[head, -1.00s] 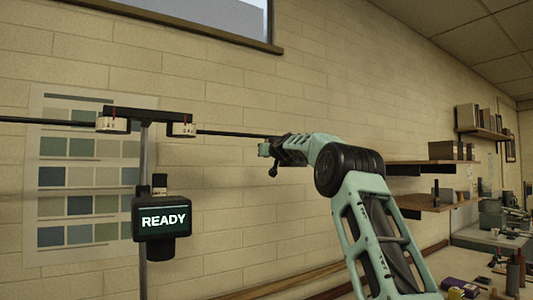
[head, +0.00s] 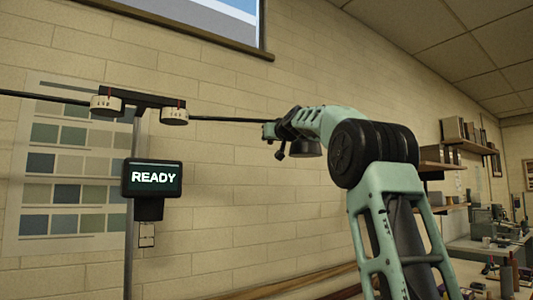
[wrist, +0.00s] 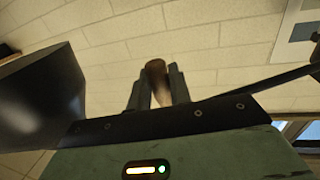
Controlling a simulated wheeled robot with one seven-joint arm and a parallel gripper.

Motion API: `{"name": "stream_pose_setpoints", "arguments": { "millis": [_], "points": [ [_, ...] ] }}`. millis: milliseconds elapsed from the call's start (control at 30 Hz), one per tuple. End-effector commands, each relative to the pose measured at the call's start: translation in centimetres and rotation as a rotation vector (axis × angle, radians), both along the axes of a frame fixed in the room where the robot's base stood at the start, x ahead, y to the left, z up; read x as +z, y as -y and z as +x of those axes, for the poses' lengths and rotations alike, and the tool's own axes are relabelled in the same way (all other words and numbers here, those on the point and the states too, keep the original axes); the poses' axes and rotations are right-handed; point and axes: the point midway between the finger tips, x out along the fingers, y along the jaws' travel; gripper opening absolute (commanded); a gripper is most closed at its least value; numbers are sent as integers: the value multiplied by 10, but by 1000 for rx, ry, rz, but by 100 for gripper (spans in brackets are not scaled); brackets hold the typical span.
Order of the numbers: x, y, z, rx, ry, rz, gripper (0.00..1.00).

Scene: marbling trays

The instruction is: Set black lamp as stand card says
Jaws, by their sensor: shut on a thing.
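The lamp stand is a thin pole with a dark crossbar (head: 140,98) and two white dials with red pointers, a left dial (head: 107,104) and a right dial (head: 174,116). A black rod (head: 225,118) runs right from it to my gripper (head: 267,131). A dark cylinder (head: 307,148), seemingly the black lamp, hangs under my wrist. In the wrist view a large black shape (wrist: 40,100), seemingly its shade, fills the left. My gripper is shut on a brown handle (wrist: 157,78). A small pale card (head: 147,235) is on the pole, too small to read.
A black box showing READY (head: 153,178) is in front of the pole. A colour chart (head: 60,165) hangs on the brick wall behind. Shelves (head: 440,166) and a cluttered bench (head: 490,247) are at right. The wall stretch under the rod looks clear.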

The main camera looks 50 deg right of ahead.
Motion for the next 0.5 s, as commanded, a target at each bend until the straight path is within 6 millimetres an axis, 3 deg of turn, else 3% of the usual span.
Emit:
{"name": "stream_pose_setpoints", "arguments": {
  "millis": [200,500],
  "points": [
    [-3,-18,-20,2,0,0,0],
    [-1,-26,-30,2,0,1,0]
  ]
}}
